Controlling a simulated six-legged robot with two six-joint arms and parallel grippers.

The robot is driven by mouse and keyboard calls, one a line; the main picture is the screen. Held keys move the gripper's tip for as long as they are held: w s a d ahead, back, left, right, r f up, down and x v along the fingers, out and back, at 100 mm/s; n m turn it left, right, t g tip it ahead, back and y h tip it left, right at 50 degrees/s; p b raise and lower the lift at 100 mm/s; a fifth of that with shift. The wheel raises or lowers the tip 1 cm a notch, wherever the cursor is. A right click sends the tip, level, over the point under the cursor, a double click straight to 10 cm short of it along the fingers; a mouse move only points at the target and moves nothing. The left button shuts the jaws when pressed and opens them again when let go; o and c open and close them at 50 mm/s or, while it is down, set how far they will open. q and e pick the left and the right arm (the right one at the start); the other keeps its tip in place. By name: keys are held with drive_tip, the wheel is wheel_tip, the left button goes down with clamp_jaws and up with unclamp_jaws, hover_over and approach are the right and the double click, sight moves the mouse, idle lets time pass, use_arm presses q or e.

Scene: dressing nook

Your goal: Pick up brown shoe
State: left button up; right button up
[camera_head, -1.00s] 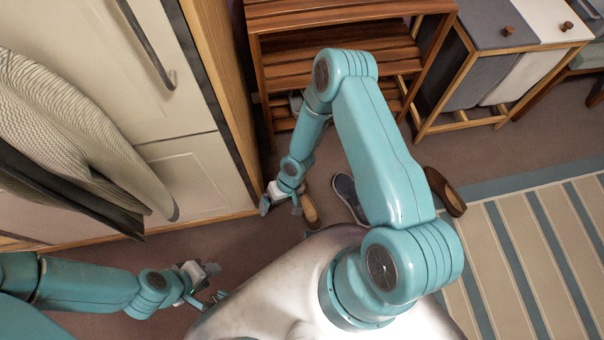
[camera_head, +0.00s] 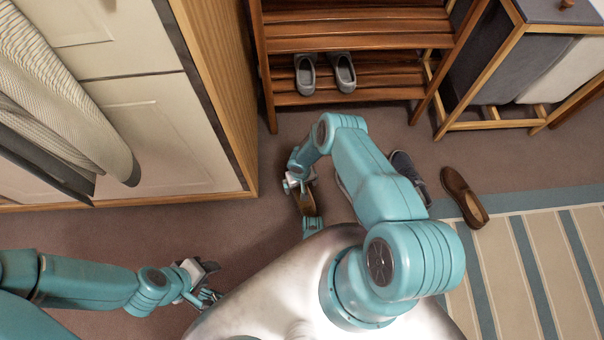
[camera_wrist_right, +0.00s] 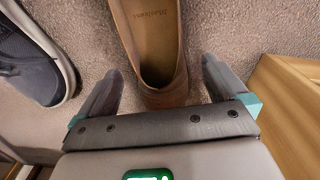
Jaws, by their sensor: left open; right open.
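A brown shoe (camera_wrist_right: 150,45) lies on the carpet in the right wrist view, its heel toward the gripper and its toe out of frame. In the head view this shoe (camera_head: 307,202) is partly hidden by my right arm. A second brown shoe (camera_head: 464,197) lies at the rug's corner, clear of both grippers. My left gripper (camera_head: 207,284) is open and empty, low over the floor at the lower left.
A blue shoe (camera_head: 408,172) is partly behind my right arm; a dark blue shoe (camera_wrist_right: 35,55) lies left of the gripper. A wooden rack (camera_head: 355,42) holds grey shoes (camera_head: 344,72). A cabinet (camera_head: 165,130) stands left, a hamper (camera_head: 500,60) right.

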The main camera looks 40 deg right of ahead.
wheel_tip(320, 180, down, 6)
drive_tip(key=b, duration=0.4)
drive_tip(key=shift+d+r+b, duration=0.1)
drive_tip(key=shift+r+b, duration=0.05)
drive_tip(key=shift+b, duration=0.15)
drive_tip(key=shift+r, duration=0.15)
drive_tip(key=c, duration=1.2)
